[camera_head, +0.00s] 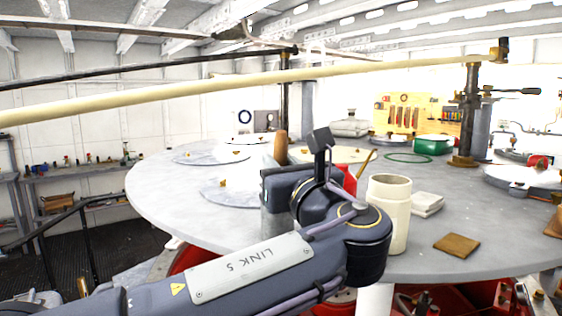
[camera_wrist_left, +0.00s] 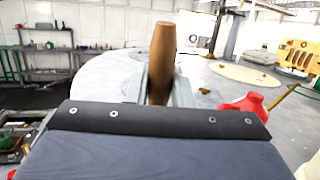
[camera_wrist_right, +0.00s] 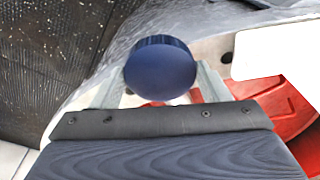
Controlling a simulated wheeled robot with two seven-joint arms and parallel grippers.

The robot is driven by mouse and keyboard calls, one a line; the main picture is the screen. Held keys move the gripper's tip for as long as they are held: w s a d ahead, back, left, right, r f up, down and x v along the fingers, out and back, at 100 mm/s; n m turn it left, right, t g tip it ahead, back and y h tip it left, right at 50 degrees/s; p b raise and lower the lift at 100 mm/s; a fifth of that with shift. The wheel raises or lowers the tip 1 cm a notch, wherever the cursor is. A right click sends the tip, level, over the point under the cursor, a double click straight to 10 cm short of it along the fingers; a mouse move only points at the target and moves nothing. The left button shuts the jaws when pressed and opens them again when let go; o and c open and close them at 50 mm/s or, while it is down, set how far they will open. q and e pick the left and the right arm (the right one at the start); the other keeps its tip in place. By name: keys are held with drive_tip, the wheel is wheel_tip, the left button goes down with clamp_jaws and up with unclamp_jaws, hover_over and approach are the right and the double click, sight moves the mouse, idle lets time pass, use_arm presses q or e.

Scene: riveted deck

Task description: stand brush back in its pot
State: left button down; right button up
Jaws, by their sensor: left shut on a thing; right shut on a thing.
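A brown wooden handle, apparently the brush's (camera_head: 280,147), stands roughly upright in my left gripper (camera_head: 276,178). In the left wrist view the handle (camera_wrist_left: 161,62) is between the two fingers, and its lower end is hidden behind the gripper body. A cream cylindrical pot (camera_head: 397,225) stands upright on the round grey table, right of my left wrist, which partly covers it; its inside is hard to see. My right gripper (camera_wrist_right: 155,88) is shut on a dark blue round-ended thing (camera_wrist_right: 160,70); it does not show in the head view.
A red can with a thin spout (camera_head: 349,180) stands behind my left wrist. White pads (camera_head: 427,204) and a brown square (camera_head: 457,245) lie right of the pot. A green pan (camera_head: 433,145) is farther back. A long pale pole (camera_head: 250,79) crosses above the grey table (camera_head: 150,195).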

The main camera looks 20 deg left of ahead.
use_arm(q)
drive_tip(key=shift+f, duration=0.4)
use_arm(e)
drive_tip(key=shift+f, duration=0.3)
use_arm(q)
drive_tip(key=c, duration=1.2)
unclamp_jaws()
drive_tip(key=shift+w, duration=0.1)
drive_tip(key=shift+f, duration=0.1)
drive_tip(key=shift+b+v, duration=1.45)
drive_tip(key=shift+v, duration=4.55)
use_arm(e)
drive_tip(key=shift+f, duration=1.25)
use_arm(q)
drive_tip(key=shift+a, duration=0.1)
